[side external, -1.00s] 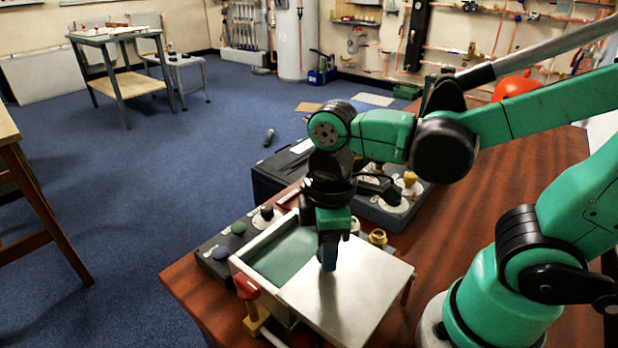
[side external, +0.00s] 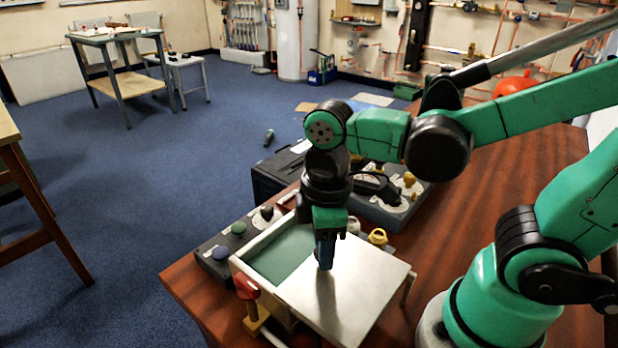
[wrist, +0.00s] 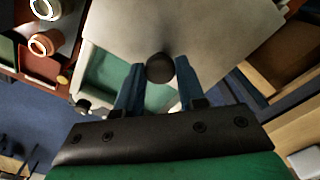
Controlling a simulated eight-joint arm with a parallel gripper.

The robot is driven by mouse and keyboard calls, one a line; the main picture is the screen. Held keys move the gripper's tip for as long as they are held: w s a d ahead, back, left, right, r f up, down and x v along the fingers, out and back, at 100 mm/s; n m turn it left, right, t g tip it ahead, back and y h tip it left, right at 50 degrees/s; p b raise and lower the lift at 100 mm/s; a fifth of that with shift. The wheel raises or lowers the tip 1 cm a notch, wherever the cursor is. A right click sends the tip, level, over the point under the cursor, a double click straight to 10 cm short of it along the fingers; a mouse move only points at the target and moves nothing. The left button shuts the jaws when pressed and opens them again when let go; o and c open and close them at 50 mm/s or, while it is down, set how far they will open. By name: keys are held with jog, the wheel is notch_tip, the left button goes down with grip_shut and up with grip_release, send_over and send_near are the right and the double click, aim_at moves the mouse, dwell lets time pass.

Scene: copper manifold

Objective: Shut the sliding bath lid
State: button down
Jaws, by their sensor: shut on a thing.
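The bath (side external: 262,289) is a pale box with a green interior, near the table's front corner. Its flat metal lid (side external: 350,290) covers the right part of the opening and juts out past the box on the right. The left part of the bath is open, with green showing. My gripper (side external: 325,262) points down at the lid's left edge. In the wrist view, my gripper (wrist: 159,67) is shut on a dark round knob (wrist: 160,69) at the edge of the lid (wrist: 190,28). The fingers hide the knob in the side view.
A red-topped fixture (side external: 247,287) stands against the bath's near side. A dark panel with coloured knobs (side external: 237,229) lies behind it on the left. A black case (side external: 280,172) and a grey unit with brass fittings (side external: 395,208) stand farther back. The wooden table (side external: 470,200) is clear toward the right.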

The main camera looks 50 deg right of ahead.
jog(key=w, duration=1)
jog(key=c, duration=0.5)
grip_release()
jog(key=shift+r, duration=2.8)
jog(key=shift+s+d+f+m+t, duration=0.25)
jog(key=shift+s+d+m+t, duration=0.8)
jog(key=shift+m, duration=0.45)
jog(key=shift+s+d+f+m+t, duration=0.25)
jog(key=shift+s+d+m+t, duration=0.5)
jog(key=shift+m+t, duration=0.65)
jog(key=shift+s+d+f+m+t, duration=0.25)
jog(key=shift+s+d+m+t, duration=0.65)
jog(key=shift+m, duration=0.7)
